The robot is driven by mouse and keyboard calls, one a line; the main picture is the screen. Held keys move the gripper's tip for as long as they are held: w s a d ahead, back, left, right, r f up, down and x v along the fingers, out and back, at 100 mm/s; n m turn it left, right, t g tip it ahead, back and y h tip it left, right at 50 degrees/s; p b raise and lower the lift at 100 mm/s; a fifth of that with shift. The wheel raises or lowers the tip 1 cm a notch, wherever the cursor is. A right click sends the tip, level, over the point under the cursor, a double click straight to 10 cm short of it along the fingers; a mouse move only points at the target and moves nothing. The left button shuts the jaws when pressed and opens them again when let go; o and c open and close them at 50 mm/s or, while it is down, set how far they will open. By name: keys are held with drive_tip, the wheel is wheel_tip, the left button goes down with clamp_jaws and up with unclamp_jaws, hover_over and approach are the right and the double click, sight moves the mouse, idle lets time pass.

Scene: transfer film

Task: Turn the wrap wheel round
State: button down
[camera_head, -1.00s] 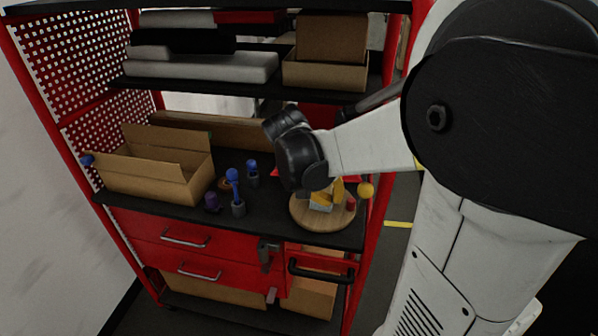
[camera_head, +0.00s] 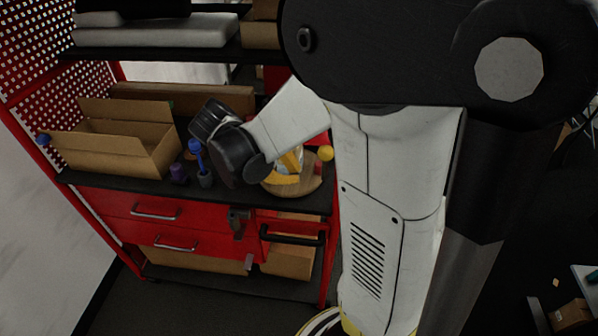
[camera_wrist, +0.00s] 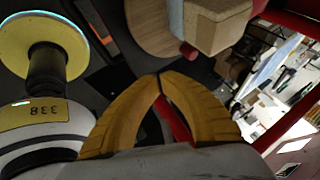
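The wrap wheel looks to be the round wooden disc (camera_head: 312,187) at the right front of the workbench. A pale block stands on it; the wrist view shows the block (camera_wrist: 222,28) as beige and grey. A small red peg (camera_wrist: 188,50) sits by the disc's edge (camera_wrist: 150,30).
An open cardboard box (camera_head: 118,145) stands at the left of the bench. A blue-topped tool (camera_head: 197,155) and a purple piece (camera_head: 178,174) stand near my gripper's left side. Red drawers (camera_head: 160,220) lie below. A shelf (camera_head: 160,53) hangs above. A red post bounds the right.

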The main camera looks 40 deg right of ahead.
sight(317, 179)
drive_tip(key=b+x, duration=0.3)
drive_tip(key=x, duration=0.4)
drive_tip(key=shift+d+f, duration=0.15)
drive_tip(key=shift+f, duration=0.25)
drive_tip(key=d, duration=0.1)
drive_tip(key=w+d+b, duration=0.1)
drive_tip(key=d, duration=0.1)
drive_tip(key=shift+f, duration=0.15)
drive_tip(key=shift+w+d, duration=0.25)
drive_tip(key=shift+d, duration=0.25)
drive_tip(key=shift+w+d, duration=0.3)
drive_tip(key=shift+d, duration=0.4)
drive_tip(key=shift+s+a, duration=0.1)
drive_tip(key=shift+s, duration=0.05)
